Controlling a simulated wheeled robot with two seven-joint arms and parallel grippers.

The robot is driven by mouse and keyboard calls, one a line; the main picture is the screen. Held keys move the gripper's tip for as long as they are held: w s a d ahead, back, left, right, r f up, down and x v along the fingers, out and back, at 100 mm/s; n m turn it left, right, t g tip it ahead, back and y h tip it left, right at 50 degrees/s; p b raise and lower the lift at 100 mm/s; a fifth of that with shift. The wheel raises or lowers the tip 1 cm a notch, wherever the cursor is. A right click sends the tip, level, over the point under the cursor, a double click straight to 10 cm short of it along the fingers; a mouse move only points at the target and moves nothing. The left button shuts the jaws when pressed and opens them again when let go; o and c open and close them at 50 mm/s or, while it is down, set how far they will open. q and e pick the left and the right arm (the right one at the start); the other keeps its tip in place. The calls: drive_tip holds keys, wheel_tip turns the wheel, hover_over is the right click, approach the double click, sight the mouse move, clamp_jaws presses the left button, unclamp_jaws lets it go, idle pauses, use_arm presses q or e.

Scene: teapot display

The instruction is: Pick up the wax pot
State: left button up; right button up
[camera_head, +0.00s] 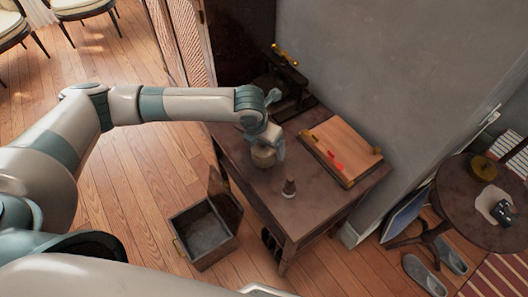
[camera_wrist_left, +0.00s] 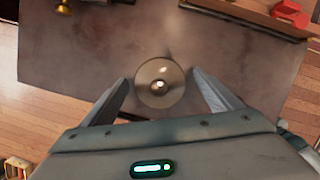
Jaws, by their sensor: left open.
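The wax pot, which I take to be the round, tan-brown lidded pot (camera_head: 264,157) with a small knob, stands on the dark wooden desk (camera_head: 315,205). In the left wrist view the pot (camera_wrist_left: 160,92) is seen from above, between the two fingers. My left gripper (camera_head: 270,139) is open just above and around the pot's top in the head view, partly hiding it. In the left wrist view the left gripper (camera_wrist_left: 160,76) has a finger on each side, with gaps to the pot. Whether the fingertips reach down beside it, I cannot tell. My right gripper is not in view.
A dark press with a brass handle (camera_head: 284,55) is at the back. An open box (camera_head: 176,222) sits on the floor.

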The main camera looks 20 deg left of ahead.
use_arm(q)
drive_tip(key=shift+f, duration=0.2)
drive_tip(key=shift+w, duration=0.1)
drive_tip(key=c, duration=1.5)
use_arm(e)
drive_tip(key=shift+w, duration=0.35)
use_arm(q)
drive_tip(key=shift+r, duration=0.15)
